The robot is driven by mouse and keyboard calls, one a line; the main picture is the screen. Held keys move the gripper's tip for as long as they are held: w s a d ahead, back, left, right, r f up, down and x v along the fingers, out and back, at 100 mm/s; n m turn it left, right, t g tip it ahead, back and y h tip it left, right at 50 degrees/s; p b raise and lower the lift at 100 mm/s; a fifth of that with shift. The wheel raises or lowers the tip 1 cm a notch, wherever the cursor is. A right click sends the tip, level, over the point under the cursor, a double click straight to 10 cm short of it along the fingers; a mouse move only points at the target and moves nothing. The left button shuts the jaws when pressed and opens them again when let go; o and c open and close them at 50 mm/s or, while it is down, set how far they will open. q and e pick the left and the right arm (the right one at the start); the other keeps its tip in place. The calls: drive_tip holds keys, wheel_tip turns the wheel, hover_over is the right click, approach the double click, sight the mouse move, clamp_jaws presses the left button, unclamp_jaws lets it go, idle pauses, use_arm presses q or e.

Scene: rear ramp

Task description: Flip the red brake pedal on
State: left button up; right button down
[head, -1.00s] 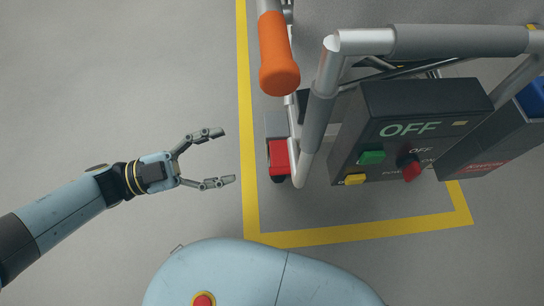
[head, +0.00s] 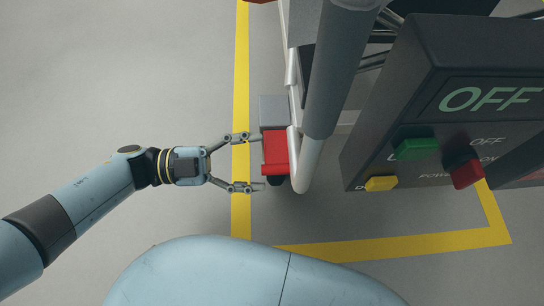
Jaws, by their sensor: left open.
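The red brake pedal (head: 275,153) shows low at the left side of the cart, beside a grey metal post. A grey block (head: 272,110) sits just behind it and a dark part shows below it. My left gripper (head: 252,162) is open, its two fingers pointing right at the pedal. The upper fingertip is at the pedal's left edge in the picture; I cannot tell whether it touches. The lower fingertip is just below and left of the pedal. Nothing is between the fingers. My right gripper is not in view.
A dark control box (head: 440,110) reading OFF, with green, yellow and red controls, hangs on the cart's right. A grey tube handle (head: 340,70) rises beside the pedal. A yellow floor line (head: 241,80) runs under my gripper. The floor at left is clear.

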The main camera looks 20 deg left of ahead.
sight(272, 163)
use_arm(q)
drive_tip(key=shift+x, duration=1.9)
